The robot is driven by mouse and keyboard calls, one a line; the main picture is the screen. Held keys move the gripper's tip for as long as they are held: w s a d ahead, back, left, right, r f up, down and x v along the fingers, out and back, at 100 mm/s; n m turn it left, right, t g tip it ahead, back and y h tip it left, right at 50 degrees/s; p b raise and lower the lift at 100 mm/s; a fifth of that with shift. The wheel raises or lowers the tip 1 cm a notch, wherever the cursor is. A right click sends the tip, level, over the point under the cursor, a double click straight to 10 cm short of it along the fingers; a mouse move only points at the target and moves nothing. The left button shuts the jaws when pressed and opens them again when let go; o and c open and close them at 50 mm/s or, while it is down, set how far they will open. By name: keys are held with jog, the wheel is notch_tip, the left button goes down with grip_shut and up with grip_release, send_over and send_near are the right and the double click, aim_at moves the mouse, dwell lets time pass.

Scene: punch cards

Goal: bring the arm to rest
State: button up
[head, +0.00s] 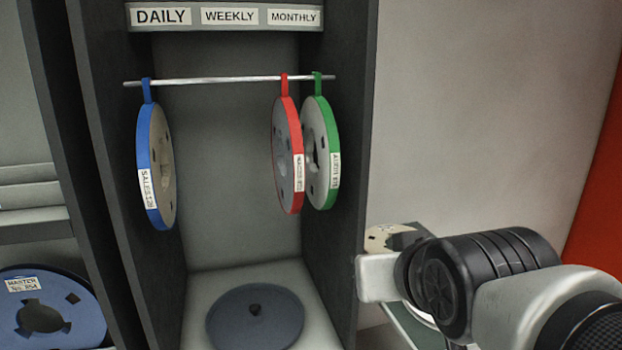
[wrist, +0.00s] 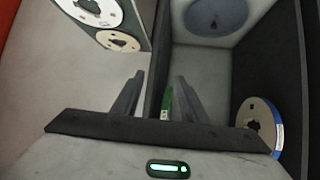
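My gripper (wrist: 158,92) is open in the wrist view, its two dark fingers well apart with nothing held between them. The green reel's edge (wrist: 167,103) shows beyond them, past the cabinet's side wall, and does not look gripped. In the head view my arm comes in from the lower right, outside the cabinet's right wall (head: 345,130); the fingers are hard to make out there. A blue reel (head: 155,165), a red reel (head: 288,155) and a green reel (head: 320,150) hang from the rod (head: 225,81) inside the cabinet.
A dark round plate (head: 255,318) lies on the cabinet floor. A large blue reel (head: 45,318) sits at lower left. A beige reel (head: 376,238) is partly behind my arm, and also shows in the wrist view (wrist: 118,40). Labels DAILY, WEEKLY and MONTHLY top the cabinet.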

jog(key=s+d+f+m+g+p, duration=0.1)
jog(key=s+d+f+g, duration=0.15)
jog(key=s, duration=0.25)
jog(key=s+d+f+g, duration=0.1)
jog(key=s+f+g, duration=0.2)
jog(key=s, duration=0.2)
notch_tip(320, 180, up, 14)
jog(key=p, duration=1.4)
jog(key=shift+w+r+h, duration=0.15)
jog(key=shift+r+h, duration=0.1)
jog(key=shift+h, duration=0.15)
jog(key=shift+a, duration=0.1)
